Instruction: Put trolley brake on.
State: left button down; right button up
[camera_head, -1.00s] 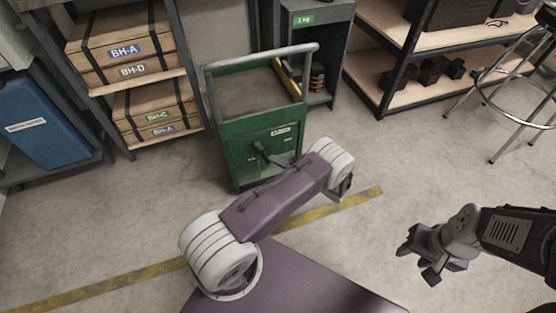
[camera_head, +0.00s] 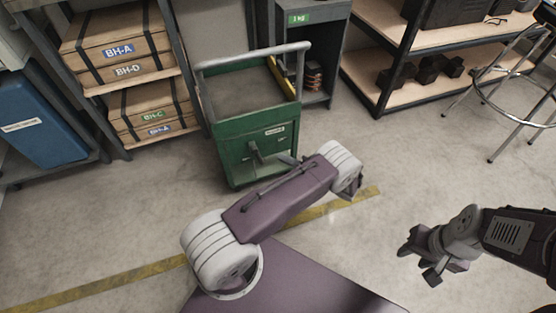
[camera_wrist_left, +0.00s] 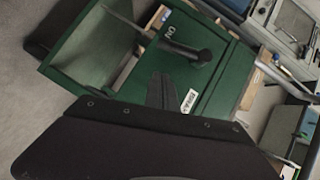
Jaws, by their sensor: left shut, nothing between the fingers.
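The green trolley (camera_head: 258,125) stands upright on the floor, with a grey push handle (camera_head: 255,55) across its top. A dark brake lever (camera_head: 253,150) is on its front panel. In the left wrist view the lever (camera_wrist_left: 187,50) is beside an "ON" marking (camera_wrist_left: 170,30). My left gripper (camera_head: 288,160) is just right of the lever in the head view, partly hidden by my arm. Its fingers (camera_wrist_left: 160,90) look shut and empty, close to the panel; I cannot tell whether they touch it. My right gripper (camera_head: 415,262) is open and empty over the floor at right.
A shelf with wooden boxes (camera_head: 120,50) stands left of the trolley, with a blue case (camera_head: 35,120) farther left. A grey cabinet (camera_head: 325,50) is close behind the trolley. A stool (camera_head: 510,90) is at right. Open floor lies right of the trolley.

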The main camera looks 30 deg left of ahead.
pick_arm(q)
jog(key=p+v, duration=0.1)
jog(key=v, duration=0.7)
jog(key=shift+d+p, duration=0.2)
jog(key=shift+p, duration=0.1)
pick_arm(e)
notch_tip(320, 180, up, 3)
jog(key=shift+s+a+f, duration=0.1)
jog(key=shift+a, duration=0.05)
pick_arm(q)
jog(key=shift+s, duration=0.1)
